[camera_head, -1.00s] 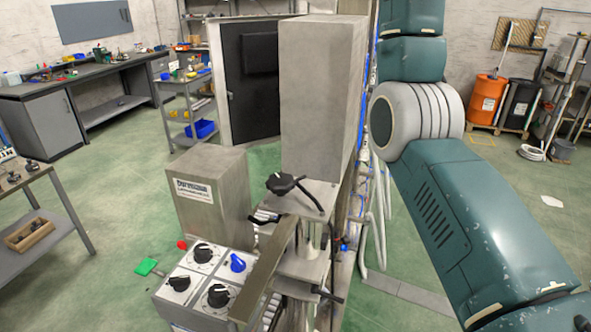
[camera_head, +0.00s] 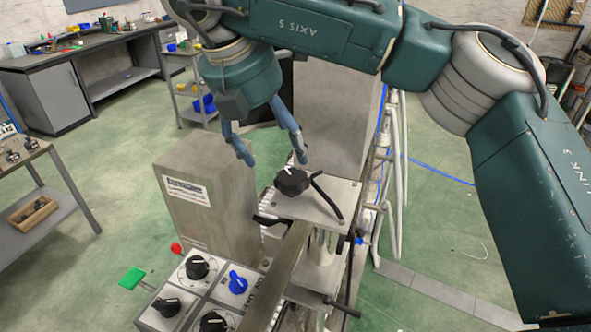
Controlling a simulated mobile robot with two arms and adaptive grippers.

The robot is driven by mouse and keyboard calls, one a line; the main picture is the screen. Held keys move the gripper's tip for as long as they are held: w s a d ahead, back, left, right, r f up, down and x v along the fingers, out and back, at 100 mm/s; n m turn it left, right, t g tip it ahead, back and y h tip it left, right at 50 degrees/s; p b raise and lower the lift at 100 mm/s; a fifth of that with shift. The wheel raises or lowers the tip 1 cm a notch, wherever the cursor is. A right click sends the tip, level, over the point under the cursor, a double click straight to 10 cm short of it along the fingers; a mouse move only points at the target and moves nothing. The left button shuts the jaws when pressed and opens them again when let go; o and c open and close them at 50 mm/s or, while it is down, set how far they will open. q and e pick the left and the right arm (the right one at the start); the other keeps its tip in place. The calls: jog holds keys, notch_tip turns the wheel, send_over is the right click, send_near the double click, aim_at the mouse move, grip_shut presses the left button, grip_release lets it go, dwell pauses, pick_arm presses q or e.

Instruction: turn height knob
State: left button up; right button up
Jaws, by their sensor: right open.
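A black lobed knob (camera_head: 291,181) with a small white mark sits on top of a grey metal plate (camera_head: 318,203) on the machine. A black cable or lever curves down beside it on the right. My right gripper (camera_head: 276,163) has two blue fingers spread apart, pointing down. It is empty and hangs above and slightly left of the knob, with the right fingertip close to the knob in the picture; I cannot tell whether they touch. My left gripper is not in view.
A control panel with black dials (camera_head: 197,267) and a blue knob (camera_head: 237,282) stands at the lower middle. A grey labelled box (camera_head: 206,190) and a tall grey housing (camera_head: 345,115) stand close to the gripper. A green paddle (camera_head: 132,278) juts out left.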

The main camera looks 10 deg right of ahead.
aim_at(291, 177)
jog(key=x, duration=0.1)
jog(key=p+x, duration=0.2)
jog(key=shift+s+f, duration=0.2)
jog(key=shift+f, duration=0.2)
jog(key=p+x, duration=0.2)
jog(key=x, duration=0.3)
jog(key=shift+w+d+f, duration=0.15)
jog(key=shift+w, duration=0.1)
jog(key=shift+f, duration=0.35)
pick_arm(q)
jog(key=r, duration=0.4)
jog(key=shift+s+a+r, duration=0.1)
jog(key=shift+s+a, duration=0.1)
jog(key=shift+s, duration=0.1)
pick_arm(e)
jog(key=shift+f, duration=0.1)
jog(key=shift+c, duration=0.5)
jog(key=c, duration=1)
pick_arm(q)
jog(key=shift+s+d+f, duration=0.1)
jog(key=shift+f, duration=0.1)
